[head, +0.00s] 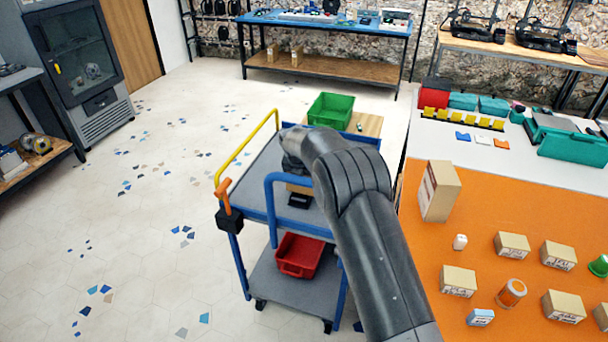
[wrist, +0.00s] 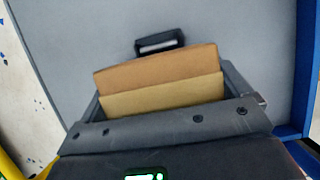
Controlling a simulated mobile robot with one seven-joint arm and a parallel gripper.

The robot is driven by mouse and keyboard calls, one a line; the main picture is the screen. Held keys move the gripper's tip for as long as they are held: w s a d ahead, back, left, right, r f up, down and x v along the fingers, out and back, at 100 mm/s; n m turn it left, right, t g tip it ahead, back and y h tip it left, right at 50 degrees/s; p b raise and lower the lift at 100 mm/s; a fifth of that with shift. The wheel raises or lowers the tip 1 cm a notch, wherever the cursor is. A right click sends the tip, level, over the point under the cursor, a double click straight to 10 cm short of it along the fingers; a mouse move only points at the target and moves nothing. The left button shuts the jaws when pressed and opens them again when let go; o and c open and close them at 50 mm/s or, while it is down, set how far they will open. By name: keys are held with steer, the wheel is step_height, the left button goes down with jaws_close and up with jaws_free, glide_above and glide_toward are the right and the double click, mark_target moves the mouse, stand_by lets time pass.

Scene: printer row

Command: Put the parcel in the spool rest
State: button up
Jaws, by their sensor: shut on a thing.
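The parcel is a brown cardboard box (wrist: 160,82) held between the two grey fingers of my gripper (wrist: 165,88) in the wrist view. In the head view a small part of the parcel (head: 299,189) shows below my gripper (head: 294,168), over the top deck of the blue trolley. A small black holder (wrist: 160,42) with a pale slot lies on the grey deck just beyond the parcel; it may be the spool rest. It also shows in the head view (head: 299,200). I cannot tell the gap between the parcel and the deck.
The trolley (head: 262,185) has a yellow rail, an orange handle and blue rails. A red bin (head: 299,256) sits on its lower shelf. An orange-topped bench (head: 430,240) with several boxes stands at the right. A green crate (head: 330,109) is behind. The floor at left is clear.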

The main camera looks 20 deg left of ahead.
steer(key=o, duration=0.7)
steer(key=shift+o, duration=0.2)
steer(key=shift+r, duration=0.25)
steer(key=v, duration=1.2)
steer(key=shift+r, duration=0.4)
